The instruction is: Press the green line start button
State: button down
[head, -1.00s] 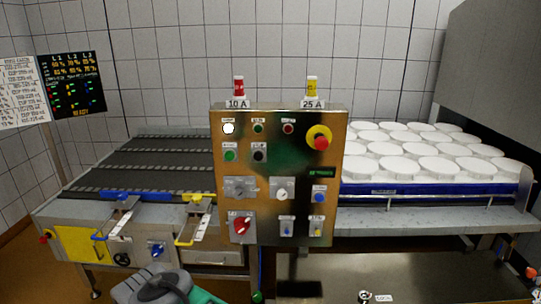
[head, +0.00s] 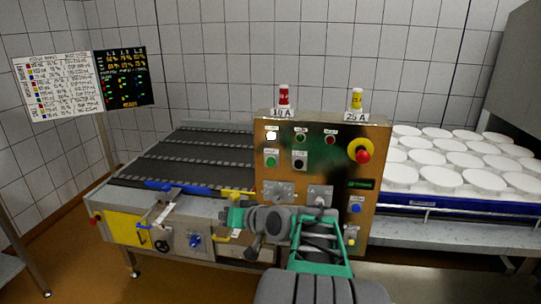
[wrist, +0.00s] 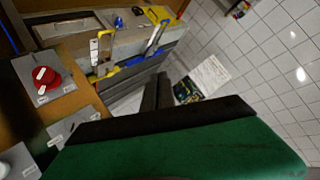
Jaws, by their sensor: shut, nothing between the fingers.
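The green start button (head: 271,161) sits on the upper left of the brass-coloured control panel (head: 381,160), left of a black button (head: 299,163). It is uncovered in the head view; I cannot make it out in the wrist view. My gripper (head: 236,217) is below and left of the button, in front of the panel's lower left. Its dark fingers (wrist: 157,92) are shut and empty in the wrist view, pointing past the panel toward the wall. They touch no button that I can see.
My arm hides the lower panel in the head view. A red rotary switch (wrist: 45,80) is close by in the wrist view. A red emergency stop (head: 362,156) is on the upper right. A conveyor (head: 190,155) stands left, white moulds (head: 476,180) right.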

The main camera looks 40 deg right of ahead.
aim_at(271, 162)
jog(key=s+d+r+m+t+h+p, duration=0.1)
jog(key=s+d+r+m+t+h, duration=0.1)
jog(key=d+r, duration=0.5)
jog(key=s+d+m+t, duration=0.1)
jog(key=d, duration=0.3)
jog(key=shift+s+t, duration=0.2)
jog(key=shift+t, duration=0.1)
jog(key=shift+d, duration=0.1)
jog(key=shift+w+d+p, duration=0.15)
jog(key=shift+w+d, duration=0.75)
jog(key=shift+d, duration=0.25)
jog(key=shift+w+d+p, duration=0.15)
jog(key=shift+w+d, duration=0.75)
jog(key=shift+d, duration=0.25)
jog(key=shift+w+d+p, duration=0.15)
jog(key=shift+w+d, duration=0.75)
jog(key=shift+d, duration=0.25)
jog(key=shift+d, duration=0.1)
jog(key=shift+w+d, duration=0.25)
